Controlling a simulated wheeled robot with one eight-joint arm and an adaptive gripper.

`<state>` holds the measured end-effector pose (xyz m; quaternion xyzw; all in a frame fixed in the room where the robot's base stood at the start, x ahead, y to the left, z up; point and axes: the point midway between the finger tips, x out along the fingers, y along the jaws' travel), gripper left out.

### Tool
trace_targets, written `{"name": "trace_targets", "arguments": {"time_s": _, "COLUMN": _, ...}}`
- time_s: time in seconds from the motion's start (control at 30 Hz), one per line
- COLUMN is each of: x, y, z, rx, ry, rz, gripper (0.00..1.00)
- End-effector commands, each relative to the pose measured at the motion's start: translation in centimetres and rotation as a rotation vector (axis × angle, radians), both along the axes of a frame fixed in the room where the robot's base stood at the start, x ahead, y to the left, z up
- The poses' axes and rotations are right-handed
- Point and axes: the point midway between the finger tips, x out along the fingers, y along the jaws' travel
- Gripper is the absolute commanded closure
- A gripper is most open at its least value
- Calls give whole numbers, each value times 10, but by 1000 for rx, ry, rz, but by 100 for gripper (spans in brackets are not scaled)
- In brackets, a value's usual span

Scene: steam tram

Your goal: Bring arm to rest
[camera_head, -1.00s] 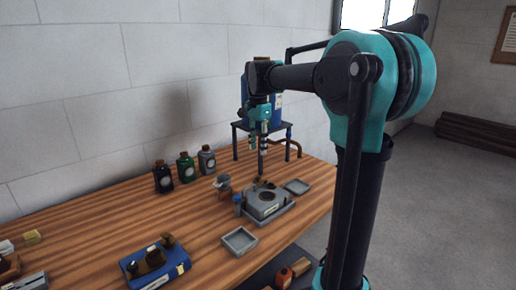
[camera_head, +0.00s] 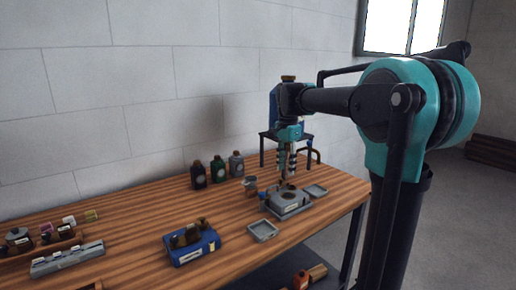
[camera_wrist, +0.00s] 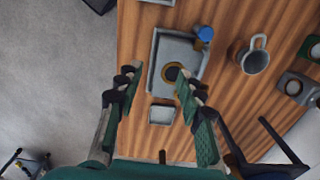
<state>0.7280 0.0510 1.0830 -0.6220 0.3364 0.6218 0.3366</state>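My gripper (camera_head: 287,165) hangs pointing down from my raised arm, above the far right part of the wooden bench (camera_head: 140,232). In the wrist view, my gripper (camera_wrist: 157,82) has its two green-padded fingers spread apart, with nothing held between them. Below the fingers is a grey square tray-like fixture (camera_wrist: 155,72) with a dark ring (camera_wrist: 173,73) in it; it also shows in the head view (camera_head: 291,208). A small grey square dish (camera_wrist: 162,114) lies beside it. The exact height of the fingertips above the fixture is hard to tell.
A metal cup (camera_wrist: 256,62) and a blue-capped item (camera_wrist: 204,36) stand close to the fixture. A blue tank on a dark stand (camera_head: 268,140) is behind my gripper. Several bottles (camera_head: 218,170) stand near the wall. A blue box (camera_head: 191,248) sits nearer.

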Motion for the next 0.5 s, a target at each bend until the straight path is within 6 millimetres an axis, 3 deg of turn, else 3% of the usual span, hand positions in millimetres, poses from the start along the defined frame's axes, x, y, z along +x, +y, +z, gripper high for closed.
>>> {"name": "trace_targets", "arguments": {"time_s": 0.27, "x": -15, "y": -12, "z": -24, "rx": 4, "ry": -34, "rz": 90, "gripper": 62}}
{"name": "trace_targets", "arguments": {"time_s": 0.5, "x": -42, "y": -28, "z": -61, "rx": 2, "ry": -86, "rz": 228, "gripper": 62}}
